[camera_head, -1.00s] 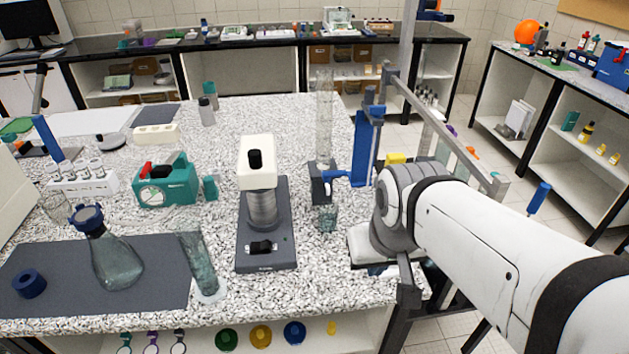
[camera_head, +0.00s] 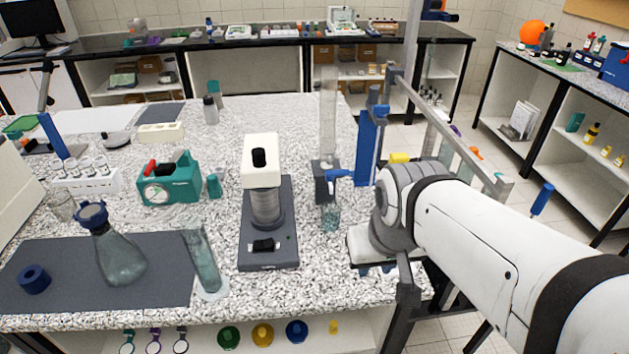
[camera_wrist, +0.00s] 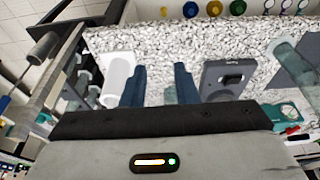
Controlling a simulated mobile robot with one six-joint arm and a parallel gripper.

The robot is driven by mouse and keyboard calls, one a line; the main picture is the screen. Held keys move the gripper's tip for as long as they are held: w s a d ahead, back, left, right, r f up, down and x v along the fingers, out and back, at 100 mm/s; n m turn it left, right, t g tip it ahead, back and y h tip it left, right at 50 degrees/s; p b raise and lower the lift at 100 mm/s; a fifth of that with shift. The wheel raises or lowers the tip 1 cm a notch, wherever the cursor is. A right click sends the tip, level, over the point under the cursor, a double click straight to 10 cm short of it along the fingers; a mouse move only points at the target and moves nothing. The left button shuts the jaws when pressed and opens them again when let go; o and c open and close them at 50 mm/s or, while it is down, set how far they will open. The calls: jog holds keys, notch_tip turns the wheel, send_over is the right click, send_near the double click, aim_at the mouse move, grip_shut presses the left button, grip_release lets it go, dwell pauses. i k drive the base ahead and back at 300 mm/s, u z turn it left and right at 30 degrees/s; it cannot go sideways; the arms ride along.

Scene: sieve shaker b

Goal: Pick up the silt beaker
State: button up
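A small clear glass beaker (camera_head: 329,217), which I take for the silt beaker, stands on the speckled bench under the tall clear column. It looks faintly teal, and I cannot make out its contents. My gripper (camera_head: 375,267) is to its right in the head view, near the bench's right edge and mostly hidden by my wrist. In the wrist view my gripper (camera_wrist: 160,72) has its two blue fingers apart, with bare speckled bench between the tips. A teal glassy patch (camera_wrist: 170,96) beside the right finger may be the beaker, partly hidden.
The sieve shaker (camera_head: 265,225) stands left of the beaker. A glass cylinder (camera_head: 203,260) and a flask (camera_head: 120,260) stand further left. A white object (camera_wrist: 118,75) lies left of my fingers.

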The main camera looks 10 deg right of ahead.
aim_at(330, 210)
jog(key=u, duration=0.75)
jog(key=k, duration=1.5)
jog(key=z, duration=0.7)
jog(key=i, duration=1.5)
